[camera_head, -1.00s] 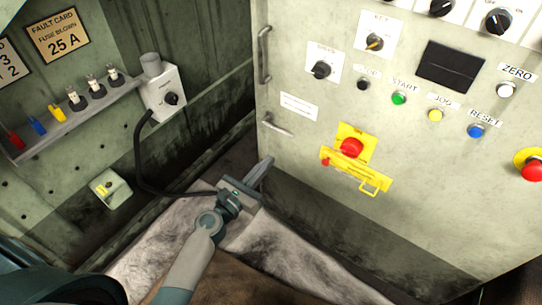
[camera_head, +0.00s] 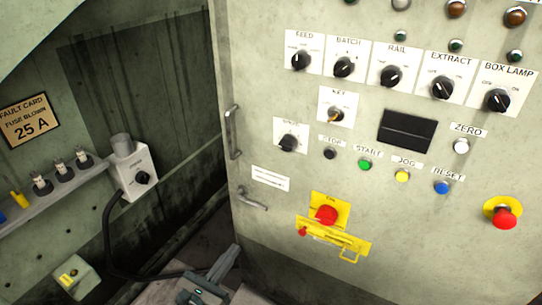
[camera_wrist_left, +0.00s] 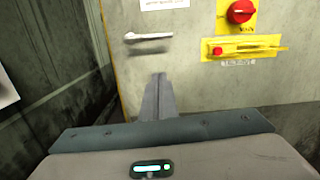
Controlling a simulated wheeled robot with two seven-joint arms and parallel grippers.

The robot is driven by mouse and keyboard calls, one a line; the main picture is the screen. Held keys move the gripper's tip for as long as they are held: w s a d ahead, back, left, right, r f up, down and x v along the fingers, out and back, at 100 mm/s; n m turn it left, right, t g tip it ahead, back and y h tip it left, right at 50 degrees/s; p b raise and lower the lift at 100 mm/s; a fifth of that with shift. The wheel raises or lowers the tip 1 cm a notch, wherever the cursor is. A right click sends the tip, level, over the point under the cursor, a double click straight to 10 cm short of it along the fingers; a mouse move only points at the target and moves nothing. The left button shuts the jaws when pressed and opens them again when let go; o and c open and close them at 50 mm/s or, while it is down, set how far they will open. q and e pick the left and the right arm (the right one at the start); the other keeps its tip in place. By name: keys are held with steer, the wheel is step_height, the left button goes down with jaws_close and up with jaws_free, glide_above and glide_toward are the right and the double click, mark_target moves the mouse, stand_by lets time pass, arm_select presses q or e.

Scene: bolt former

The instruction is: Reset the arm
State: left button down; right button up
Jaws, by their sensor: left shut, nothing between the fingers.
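My left gripper (camera_head: 226,262) shows at the bottom of the head view, in front of the lower left part of the control cabinet (camera_head: 400,245). Its fingers are shut together with nothing between them. In the left wrist view the closed fingers (camera_wrist_left: 158,98) point at the cabinet's lower front, below a metal handle (camera_wrist_left: 148,37). They look apart from the yellow bracket (camera_wrist_left: 243,48) and the red main switch (camera_wrist_left: 240,12), which lie to their right. My right gripper does not show in either view.
The cabinet front carries several labelled knobs, a green start button (camera_head: 364,165), a blue reset button (camera_head: 441,188) and a red emergency button (camera_head: 505,217). At left, a shelf (camera_head: 45,198) holds fuses beside a switch box (camera_head: 137,172) with a black cable (camera_head: 107,240).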

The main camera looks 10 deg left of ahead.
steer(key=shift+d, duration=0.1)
